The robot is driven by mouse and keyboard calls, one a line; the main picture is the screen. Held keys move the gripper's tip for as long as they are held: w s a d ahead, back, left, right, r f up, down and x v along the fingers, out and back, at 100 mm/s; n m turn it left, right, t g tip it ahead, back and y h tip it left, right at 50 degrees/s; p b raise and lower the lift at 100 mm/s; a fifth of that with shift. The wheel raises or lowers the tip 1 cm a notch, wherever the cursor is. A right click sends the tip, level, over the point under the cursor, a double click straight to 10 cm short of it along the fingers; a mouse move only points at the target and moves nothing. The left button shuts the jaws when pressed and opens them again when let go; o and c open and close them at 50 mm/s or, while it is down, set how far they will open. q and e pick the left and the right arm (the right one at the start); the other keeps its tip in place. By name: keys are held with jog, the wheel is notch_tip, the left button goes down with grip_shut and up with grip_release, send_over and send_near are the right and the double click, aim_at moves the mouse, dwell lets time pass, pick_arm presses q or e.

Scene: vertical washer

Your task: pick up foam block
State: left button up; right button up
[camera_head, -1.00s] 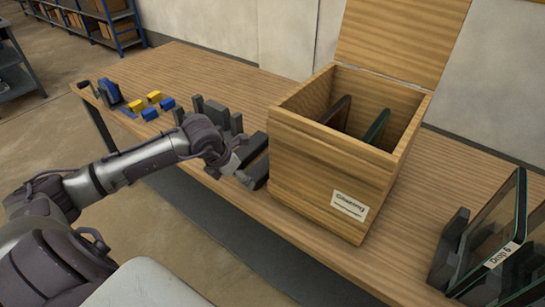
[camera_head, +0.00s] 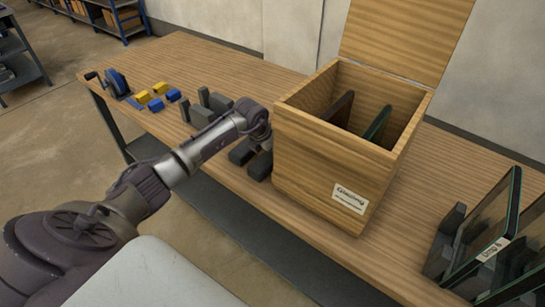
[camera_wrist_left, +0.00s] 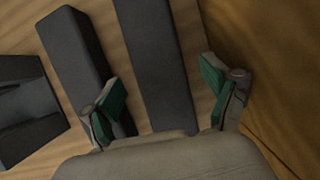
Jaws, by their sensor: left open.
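Several dark grey foam blocks lie on the wooden table, to the left of the wooden box. In the left wrist view, one long foam block (camera_wrist_left: 152,55) lies between my left gripper's (camera_wrist_left: 163,85) spread green-padded fingers, with room on either side. A second foam block (camera_wrist_left: 72,50) lies to its left, partly behind the left finger. In the head view, the near foam blocks (camera_head: 242,151) show below my left wrist, close to the box. The gripper's fingertips are mostly hidden there by the wrist. My left gripper is open and holds nothing. My right gripper is not in view.
The open wooden box (camera_head: 320,170) stands close on the gripper's right, with dark panels inside. Upright grey blocks (camera_head: 215,102), blue and yellow pieces (camera_head: 157,104) and a blue clamp-like tool (camera_head: 117,83) lie to the left. Framed glass panes (camera_head: 490,230) stand at the right.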

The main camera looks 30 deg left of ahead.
pick_arm(q)
jog(key=shift+x, duration=0.95)
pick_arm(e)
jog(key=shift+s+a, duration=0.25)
pick_arm(q)
jog(key=shift+r, duration=0.1)
jog(key=shift+c, duration=0.3)
jog(key=c, duration=1)
jog(key=shift+o, duration=0.2)
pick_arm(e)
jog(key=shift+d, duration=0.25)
pick_arm(q)
jog(key=shift+r, duration=0.4)
notch_tip(320, 180, up, 27)
jog(key=b, duration=0.3)
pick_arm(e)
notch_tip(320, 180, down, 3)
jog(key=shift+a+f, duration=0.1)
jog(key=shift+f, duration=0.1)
